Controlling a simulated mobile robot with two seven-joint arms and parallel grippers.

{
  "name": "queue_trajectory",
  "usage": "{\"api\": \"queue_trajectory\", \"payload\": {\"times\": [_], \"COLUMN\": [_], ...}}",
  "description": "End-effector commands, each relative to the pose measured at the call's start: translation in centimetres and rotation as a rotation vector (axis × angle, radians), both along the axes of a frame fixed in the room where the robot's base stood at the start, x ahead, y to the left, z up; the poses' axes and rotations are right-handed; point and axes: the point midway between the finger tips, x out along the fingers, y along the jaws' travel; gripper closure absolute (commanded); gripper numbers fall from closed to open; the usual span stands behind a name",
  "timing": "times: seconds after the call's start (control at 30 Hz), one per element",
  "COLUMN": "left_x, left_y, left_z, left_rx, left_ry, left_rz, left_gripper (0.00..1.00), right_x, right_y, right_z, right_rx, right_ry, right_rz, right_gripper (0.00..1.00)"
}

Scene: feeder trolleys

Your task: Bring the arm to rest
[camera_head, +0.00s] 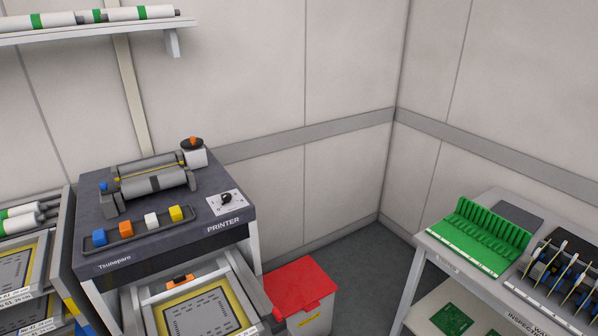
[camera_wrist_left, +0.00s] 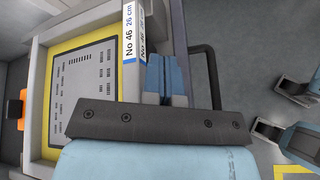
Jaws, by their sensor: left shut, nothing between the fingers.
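My left gripper (camera_wrist_left: 165,78) shows in the left wrist view. Its two blue-grey fingers lie side by side, shut, with nothing between them. They are close to the edge of a yellow-bordered stencil frame (camera_wrist_left: 44,118) with a "No 46 26 cm" label (camera_wrist_left: 129,50); whether they touch it I cannot tell. Neither gripper shows in the head view, and my right gripper is not clearly seen in either view.
The printer (camera_head: 151,246) stands at the left with a stencil frame (camera_head: 240,291) low at its front. A red-lidded bin (camera_head: 301,284) stands beside it. The inspection table (camera_head: 466,268) with a green rack (camera_head: 480,237) is at the right. Bare floor (camera_head: 357,245) lies between.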

Motion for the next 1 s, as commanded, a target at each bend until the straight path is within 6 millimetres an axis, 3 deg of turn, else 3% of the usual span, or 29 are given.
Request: {"api": "queue_trajectory", "payload": {"times": [0.03,0.2,0.4,0.5,0.7,1.0], "left_x": [-2.2,-7.9,-13.4,-15.0,-16.2,-16.2], "left_y": [-0.3,-0.4,-0.5,-0.6,-0.7,-0.7], "left_z": [-1.3,-3.5,-2.9,-2.1,-1.3,-1.3], "left_rx": [0.157,0.761,1.384,1.591,1.772,1.777], "left_ry": [-0.098,-0.488,-0.867,-0.987,-1.088,-1.091], "left_rz": [-0.052,-0.312,-0.678,-0.821,-0.953,-0.958], "left_gripper": [1.00,1.00,1.00,1.00,1.00,1.00], "right_x": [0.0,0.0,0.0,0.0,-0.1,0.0], "right_y": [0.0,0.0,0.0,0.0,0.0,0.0], "right_z": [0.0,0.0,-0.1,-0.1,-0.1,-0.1], "right_rx": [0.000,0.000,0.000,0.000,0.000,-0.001], "right_ry": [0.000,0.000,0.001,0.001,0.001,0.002], "right_rz": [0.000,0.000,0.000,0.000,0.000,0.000], "right_gripper": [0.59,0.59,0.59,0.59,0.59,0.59]}}
